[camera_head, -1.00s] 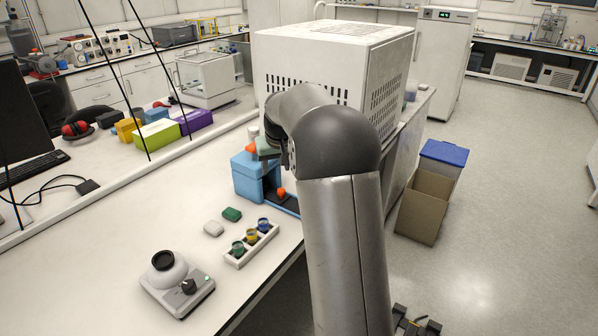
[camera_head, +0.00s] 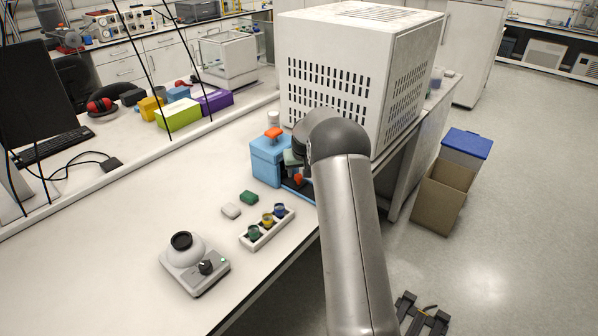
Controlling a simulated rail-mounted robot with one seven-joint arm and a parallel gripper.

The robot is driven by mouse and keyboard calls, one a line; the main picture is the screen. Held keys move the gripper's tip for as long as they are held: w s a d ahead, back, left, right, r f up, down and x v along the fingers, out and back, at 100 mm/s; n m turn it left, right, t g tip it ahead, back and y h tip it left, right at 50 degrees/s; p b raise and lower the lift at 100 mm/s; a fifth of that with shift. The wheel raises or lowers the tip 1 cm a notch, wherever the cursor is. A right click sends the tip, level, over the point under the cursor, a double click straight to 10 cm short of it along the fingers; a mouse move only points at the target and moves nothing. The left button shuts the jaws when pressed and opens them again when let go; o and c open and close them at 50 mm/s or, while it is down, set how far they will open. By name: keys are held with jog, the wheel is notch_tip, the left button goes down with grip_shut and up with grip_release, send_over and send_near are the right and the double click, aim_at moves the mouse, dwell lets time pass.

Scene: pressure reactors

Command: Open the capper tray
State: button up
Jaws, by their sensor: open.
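The capper (camera_head: 267,160) is a light blue box-like device with an orange knob on top, standing at the bench's right edge beside the big white cabinet. At its right foot is a dark low base, which I take for the capper tray (camera_head: 292,186), with a small orange piece (camera_head: 298,178) on it. My gripper (camera_head: 294,163) shows only in part, just right of the blue box and above the orange piece. It is open; its fingertips are mostly hidden by my wrist and the capper. I cannot tell whether it touches the orange piece.
A small grey device (camera_head: 194,264) stands front left. The white perforated cabinet (camera_head: 360,80) stands close behind my arm.

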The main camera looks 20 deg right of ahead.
jog(key=shift+x, duration=1.3)
grip_shut()
jog(key=shift+s+d+f, duration=0.15)
jog(key=shift+s+d, duration=0.05)
jog(key=shift+s, duration=0.1)
jog(key=s+d+b, duration=0.1)
jog(key=s+b, duration=0.1)
jog(key=s, duration=0.1)
jog(key=s+d+b, duration=0.1)
jog(key=s+d, duration=0.1)
jog(key=s, duration=0.1)
jog(key=s+d+b, duration=0.2)
jog(key=s, duration=0.1)
jog(key=shift+s+b, duration=0.35)
jog(key=shift+s, duration=0.05)
grip_release()
